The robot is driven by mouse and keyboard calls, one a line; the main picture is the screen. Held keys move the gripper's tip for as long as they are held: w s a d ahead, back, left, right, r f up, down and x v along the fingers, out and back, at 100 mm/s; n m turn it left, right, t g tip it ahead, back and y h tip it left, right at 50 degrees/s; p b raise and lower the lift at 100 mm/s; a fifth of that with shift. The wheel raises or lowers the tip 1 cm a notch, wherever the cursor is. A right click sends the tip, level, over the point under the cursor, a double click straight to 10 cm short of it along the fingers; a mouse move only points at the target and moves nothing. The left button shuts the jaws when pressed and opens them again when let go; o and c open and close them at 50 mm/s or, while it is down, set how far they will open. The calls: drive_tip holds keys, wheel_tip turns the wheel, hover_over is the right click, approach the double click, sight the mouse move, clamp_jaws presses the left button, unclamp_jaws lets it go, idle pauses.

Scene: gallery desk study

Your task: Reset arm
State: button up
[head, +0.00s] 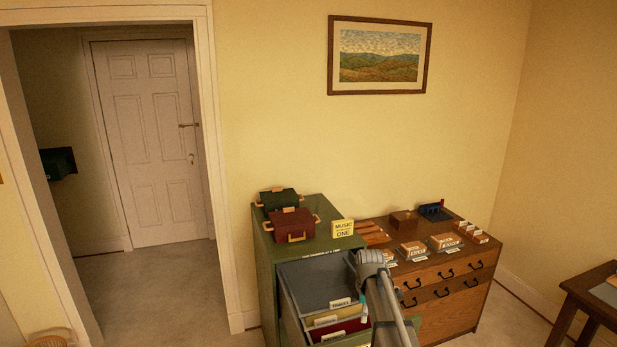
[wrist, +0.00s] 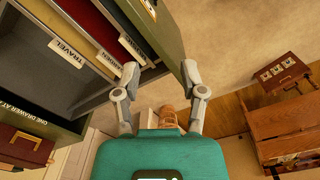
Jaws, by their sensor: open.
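My gripper (wrist: 159,68) is open and empty in the wrist view, its two grey fingers spread apart. The fingers are by the open drawer of a green filing cabinet (head: 262,262), close to the drawer's green front panel (wrist: 172,38). I cannot tell whether a finger touches the panel. The drawer (wrist: 88,92) holds coloured folders with white labels, one reading TRAVEL (wrist: 66,53). In the head view my grey arm reaches down in front of the open drawer (head: 318,285), and the gripper is mostly hidden.
A dark red box (head: 290,224) and a green box (head: 279,200) stand on the cabinet, beside a yellow sign (head: 342,228). A wooden chest (head: 455,300) with several small items on top stands to the right. A dark table (head: 590,295) is at far right.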

drive_tip(key=s+f+m+b, duration=0.5)
drive_tip(key=s+f+m, duration=0.1)
drive_tip(key=s, duration=0.4)
drive_tip(key=s+f+m+b, duration=0.6)
drive_tip(key=s+m, duration=0.3)
drive_tip(key=s, duration=0.2)
drive_tip(key=shift+f+m, duration=0.15)
drive_tip(key=shift+m, duration=0.15)
